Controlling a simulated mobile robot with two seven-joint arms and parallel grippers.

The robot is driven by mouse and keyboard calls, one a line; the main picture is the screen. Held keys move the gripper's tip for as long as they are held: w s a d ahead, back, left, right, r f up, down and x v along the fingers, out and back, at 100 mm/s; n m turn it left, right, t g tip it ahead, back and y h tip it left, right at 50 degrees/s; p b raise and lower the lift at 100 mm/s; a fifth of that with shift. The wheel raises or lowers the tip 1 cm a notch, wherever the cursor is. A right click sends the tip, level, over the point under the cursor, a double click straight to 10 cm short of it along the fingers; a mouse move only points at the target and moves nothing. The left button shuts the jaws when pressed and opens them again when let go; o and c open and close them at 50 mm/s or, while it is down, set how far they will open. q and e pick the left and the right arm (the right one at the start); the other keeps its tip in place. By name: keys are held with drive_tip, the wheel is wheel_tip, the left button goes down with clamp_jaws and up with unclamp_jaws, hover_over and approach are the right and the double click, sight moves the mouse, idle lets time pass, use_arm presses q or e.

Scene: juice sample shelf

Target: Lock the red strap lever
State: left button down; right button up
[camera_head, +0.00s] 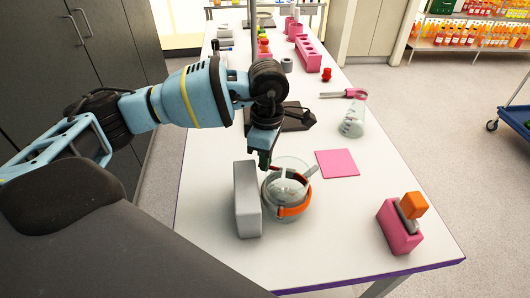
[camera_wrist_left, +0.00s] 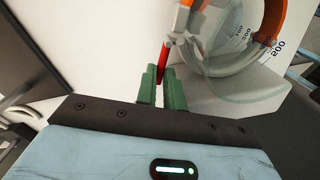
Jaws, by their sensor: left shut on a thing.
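The red strap lever (camera_wrist_left: 164,58) shows in the left wrist view between the green fingertips of my left gripper (camera_wrist_left: 160,80). The gripper is shut on it. In the head view my left gripper (camera_head: 264,160) points down at the far left side of a round glass vessel (camera_head: 287,187). An orange strap (camera_head: 293,211) goes around the vessel; the strap also shows in the left wrist view (camera_wrist_left: 270,18). My right gripper is out of view.
A grey upright block (camera_head: 247,200) stands close on the vessel's left. A pink square mat (camera_head: 337,163) lies right of it. A pink holder (camera_head: 397,228) with an orange-topped item stands at the front right. A conical flask (camera_head: 352,124) stands farther back. The table front is clear.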

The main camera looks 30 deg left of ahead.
use_arm(q)
drive_tip(key=shift+s+d+r+n+p, duration=0.1)
drive_tip(key=shift+s+n+p, duration=0.15)
drive_tip(key=shift+n, duration=0.25)
drive_tip(key=shift+s+d+r+n+p, duration=0.1)
drive_tip(key=shift+n+p, duration=0.15)
drive_tip(key=shift+n, duration=0.25)
drive_tip(key=shift+s+f+n+p, duration=0.2)
drive_tip(key=shift+n+p, duration=0.1)
drive_tip(key=shift+n, duration=0.5)
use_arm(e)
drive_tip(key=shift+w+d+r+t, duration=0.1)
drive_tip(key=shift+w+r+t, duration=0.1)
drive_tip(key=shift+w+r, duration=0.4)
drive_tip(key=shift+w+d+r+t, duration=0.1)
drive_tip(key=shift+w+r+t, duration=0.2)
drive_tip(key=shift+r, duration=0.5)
use_arm(q)
drive_tip(key=c, duration=1.6)
unclamp_jaws()
drive_tip(key=shift+o, duration=0.4)
drive_tip(key=shift+f, duration=0.15)
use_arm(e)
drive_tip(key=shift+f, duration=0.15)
